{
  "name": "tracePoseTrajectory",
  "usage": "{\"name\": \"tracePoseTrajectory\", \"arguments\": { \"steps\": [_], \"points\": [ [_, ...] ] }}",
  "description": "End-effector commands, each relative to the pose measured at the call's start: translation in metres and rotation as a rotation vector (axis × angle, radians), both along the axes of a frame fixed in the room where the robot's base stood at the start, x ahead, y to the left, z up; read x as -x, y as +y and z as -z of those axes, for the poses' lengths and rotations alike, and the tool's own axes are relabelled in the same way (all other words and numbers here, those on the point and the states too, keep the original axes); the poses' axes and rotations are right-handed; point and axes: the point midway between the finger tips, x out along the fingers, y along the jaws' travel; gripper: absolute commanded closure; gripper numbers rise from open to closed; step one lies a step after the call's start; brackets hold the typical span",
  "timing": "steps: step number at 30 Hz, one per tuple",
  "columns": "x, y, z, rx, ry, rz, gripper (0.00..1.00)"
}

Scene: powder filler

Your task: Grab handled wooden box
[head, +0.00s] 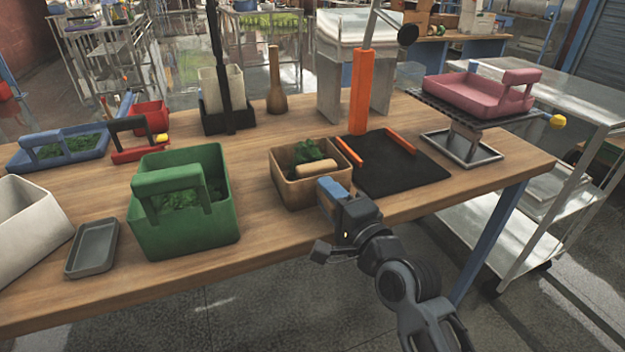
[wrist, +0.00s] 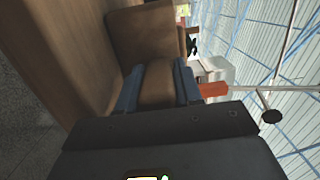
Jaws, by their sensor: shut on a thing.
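The handled wooden box (head: 295,193) stands on the table near its front edge, brown and open-topped, with a green leafy heap (head: 311,155) inside. Its rounded wooden handle (head: 315,168) is on the side toward my arm. My gripper (head: 335,187) reaches in from the front right, its blue fingers at the handle. In the wrist view the blue fingers (wrist: 158,85) are on both sides of the brown handle (wrist: 157,82), shut on it. The box wall (wrist: 140,38) shows beyond. The box appears to rest on the table.
A green handled box (head: 183,225) stands to the left. A black mat with orange bars (head: 395,170) and an orange post (head: 360,90) lie close on the right. A pink tray (head: 480,95) sits on a stand farther right. Bare tabletop (head: 260,235) shows between the green and wooden boxes.

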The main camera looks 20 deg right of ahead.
Motion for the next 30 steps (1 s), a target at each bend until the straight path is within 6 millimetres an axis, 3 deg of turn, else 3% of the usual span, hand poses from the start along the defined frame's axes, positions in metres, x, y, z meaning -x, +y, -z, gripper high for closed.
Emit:
{"name": "tracePoseTrajectory", "arguments": {
  "steps": [6, 19, 25, 30],
  "points": [
    [0.0, 0.0, 0.001, 0.0, 0.001, 0.0, 1.0],
    [0.0, 0.0, -0.008, 0.0, -0.004, 0.0, 1.0],
    [0.0, -0.001, -0.033, 0.001, -0.007, 0.002, 1.0],
    [0.0, -0.001, -0.073, 0.002, -0.009, 0.001, 1.0]
  ]
}}
